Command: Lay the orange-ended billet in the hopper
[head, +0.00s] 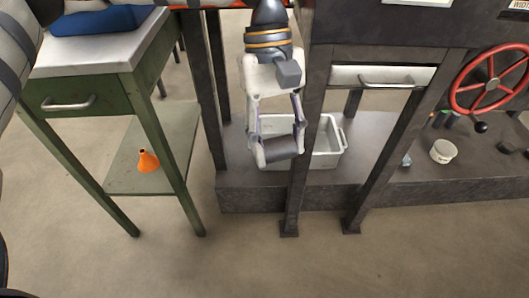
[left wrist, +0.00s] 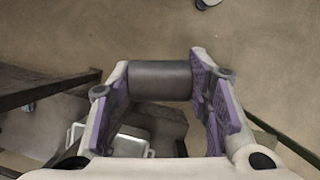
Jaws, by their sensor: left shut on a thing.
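My left gripper (head: 278,150) hangs down in the upper middle of the head view, in front of the dark metal frame. It is shut on a dark grey cylindrical billet (head: 281,148), which lies crosswise between the fingers. The billet also shows in the left wrist view (left wrist: 160,80), held at the fingertips between purple pads. Its end faces are covered by the fingers, so no orange end shows. I cannot make out the hopper for certain in either view. My right gripper is not in view.
A pale bin (head: 327,160) stands on the dark plinth (head: 255,197) behind the gripper. Dark frame legs (head: 300,185) stand close to the gripper's right. A red handwheel (head: 458,98) is at right.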

